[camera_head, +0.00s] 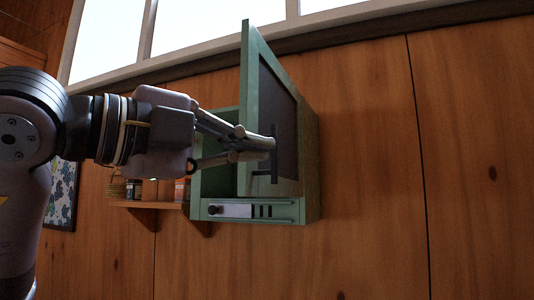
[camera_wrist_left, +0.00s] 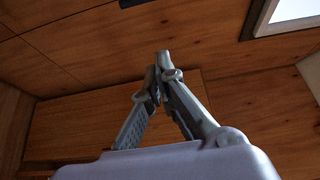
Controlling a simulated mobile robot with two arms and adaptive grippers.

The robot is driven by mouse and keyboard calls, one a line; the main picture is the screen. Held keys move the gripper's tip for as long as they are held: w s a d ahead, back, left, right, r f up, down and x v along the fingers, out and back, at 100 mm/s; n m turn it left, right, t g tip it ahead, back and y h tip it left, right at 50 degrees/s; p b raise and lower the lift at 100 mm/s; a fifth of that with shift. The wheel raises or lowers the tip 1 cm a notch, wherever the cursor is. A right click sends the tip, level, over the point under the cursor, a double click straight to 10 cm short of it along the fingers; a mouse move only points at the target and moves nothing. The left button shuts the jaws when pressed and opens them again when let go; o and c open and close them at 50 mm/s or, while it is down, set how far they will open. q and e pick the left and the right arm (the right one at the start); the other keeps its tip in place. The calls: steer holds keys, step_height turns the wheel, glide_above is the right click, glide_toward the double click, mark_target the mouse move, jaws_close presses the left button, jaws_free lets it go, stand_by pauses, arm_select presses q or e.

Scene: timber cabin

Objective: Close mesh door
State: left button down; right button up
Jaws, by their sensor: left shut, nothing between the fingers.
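The mesh door (camera_head: 277,112) is part of a small green microwave-like cabinet (camera_head: 312,170) on the timber wall. It has a green frame and a dark panel and stands swung open, seen at a steep angle. A dark upright handle (camera_head: 274,160) is on it. My left gripper (camera_head: 268,146) is shut and empty, its fingertips in front of the door near the handle; I cannot tell whether they touch. The left wrist view shows the closed fingers (camera_wrist_left: 164,72) against timber, with no door in sight. My right gripper is not in view.
A control strip with a knob (camera_head: 213,210) runs along the cabinet's bottom. A wooden shelf (camera_head: 150,205) with small jars (camera_head: 133,189) is to the left, below my arm. A window (camera_head: 215,25) is above. The wall to the right is clear.

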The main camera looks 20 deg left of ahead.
arm_select(q)
steer(key=w+d+p, duration=0.1)
steer(key=w+p, duration=0.5)
steer(key=w, duration=0.3)
steer(key=shift+d, duration=0.2)
